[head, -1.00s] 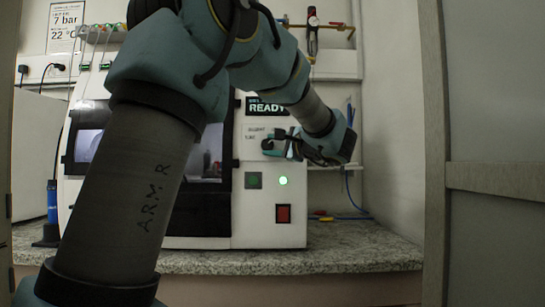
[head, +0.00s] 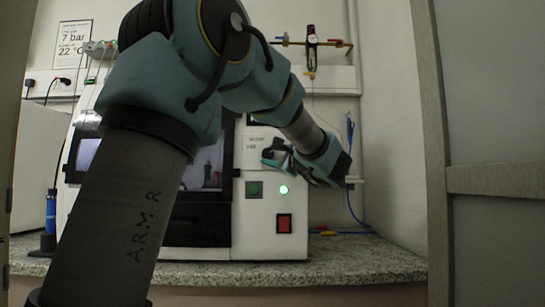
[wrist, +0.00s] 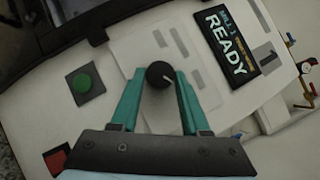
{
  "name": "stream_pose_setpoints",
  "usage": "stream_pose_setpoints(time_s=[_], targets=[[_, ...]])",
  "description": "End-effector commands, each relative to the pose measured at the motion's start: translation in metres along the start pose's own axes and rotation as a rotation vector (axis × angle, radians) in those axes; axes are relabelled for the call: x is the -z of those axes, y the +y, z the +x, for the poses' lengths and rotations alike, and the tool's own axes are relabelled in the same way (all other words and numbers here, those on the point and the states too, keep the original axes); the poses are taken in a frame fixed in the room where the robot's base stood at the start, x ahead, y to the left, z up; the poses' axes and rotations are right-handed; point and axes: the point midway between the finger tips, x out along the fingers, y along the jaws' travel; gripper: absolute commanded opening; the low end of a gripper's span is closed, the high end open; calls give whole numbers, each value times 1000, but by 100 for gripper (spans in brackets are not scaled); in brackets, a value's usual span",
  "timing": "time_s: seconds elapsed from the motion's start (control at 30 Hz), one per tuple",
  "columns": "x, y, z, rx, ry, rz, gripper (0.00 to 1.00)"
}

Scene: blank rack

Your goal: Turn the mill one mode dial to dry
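The mode dial (wrist: 160,75) is a round black knob on the white front panel of mill one (wrist: 132,52). A small pale mark shows on its face; I cannot read the mode labels around it. My gripper (wrist: 159,78) has its two teal fingers spread, with the dial showing between the tips in the wrist view. I see gaps on both sides, and cannot tell how deep the tips reach. In the head view my gripper (head: 274,155) is at the panel, above the green button, and hides the dial.
A screen (wrist: 229,45) reads "MILL 1" and "READY". A green button (wrist: 84,84) and a red switch (head: 285,223) sit below the dial. The mill stands on a speckled counter (head: 340,262). A grey frame (head: 432,150) stands at the right; blue cable hangs behind.

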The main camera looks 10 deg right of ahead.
Motion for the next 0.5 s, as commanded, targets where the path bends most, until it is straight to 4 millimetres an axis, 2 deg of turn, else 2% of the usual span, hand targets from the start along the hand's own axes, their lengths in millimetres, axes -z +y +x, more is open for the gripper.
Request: stream_pose_setpoints(time_s=[0.03,0.27,0.5], targets=[[1,0,0,-1,1,2,50],[0,0,0,-1,0,0,75],[0,0,0,0,0,0,75]])
